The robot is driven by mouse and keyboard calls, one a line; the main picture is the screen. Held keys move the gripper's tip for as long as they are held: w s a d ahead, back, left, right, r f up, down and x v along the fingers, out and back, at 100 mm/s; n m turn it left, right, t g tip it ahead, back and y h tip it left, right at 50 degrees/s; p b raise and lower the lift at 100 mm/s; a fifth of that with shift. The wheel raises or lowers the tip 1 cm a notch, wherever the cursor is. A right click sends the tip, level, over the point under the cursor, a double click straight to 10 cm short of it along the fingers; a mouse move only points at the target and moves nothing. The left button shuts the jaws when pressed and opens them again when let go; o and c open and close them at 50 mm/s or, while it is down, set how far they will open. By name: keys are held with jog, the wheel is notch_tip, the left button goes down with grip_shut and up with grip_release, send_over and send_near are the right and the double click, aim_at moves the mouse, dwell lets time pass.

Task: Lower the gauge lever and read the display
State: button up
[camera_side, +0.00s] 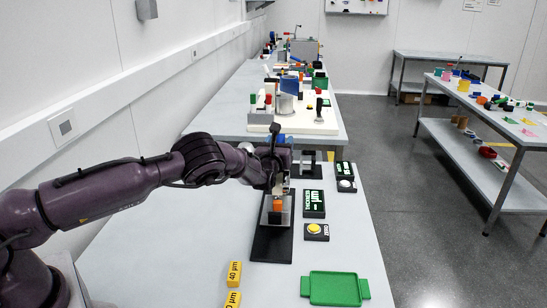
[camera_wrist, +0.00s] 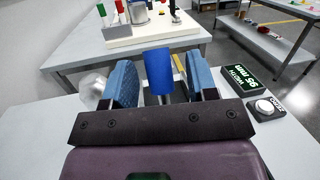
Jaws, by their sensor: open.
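My gripper (camera_side: 279,178) is above the gauge's black base plate (camera_side: 271,243) in the side view and covers part of the gauge. An orange block (camera_side: 277,205) shows low on the gauge under it. In the wrist view my gripper (camera_wrist: 159,68) is open, with a blue finger pad on each side of a blue knob (camera_wrist: 159,77) on a grey stem, which looks like the lever's handle. Gaps show on both sides of the knob. A display (camera_side: 314,204) marked THICKNESS and µm stands right of the gauge; its value is unclear.
A second display (camera_side: 345,170) with a white button is farther back; it also shows in the wrist view (camera_wrist: 240,80). A yellow button box (camera_side: 316,231), an empty green tray (camera_side: 335,288) and yellow blocks (camera_side: 234,274) marked µm are nearer. Table space left of the base is clear.

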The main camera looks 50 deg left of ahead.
jog(key=v, duration=1.2)
jog(key=shift+f, duration=0.1)
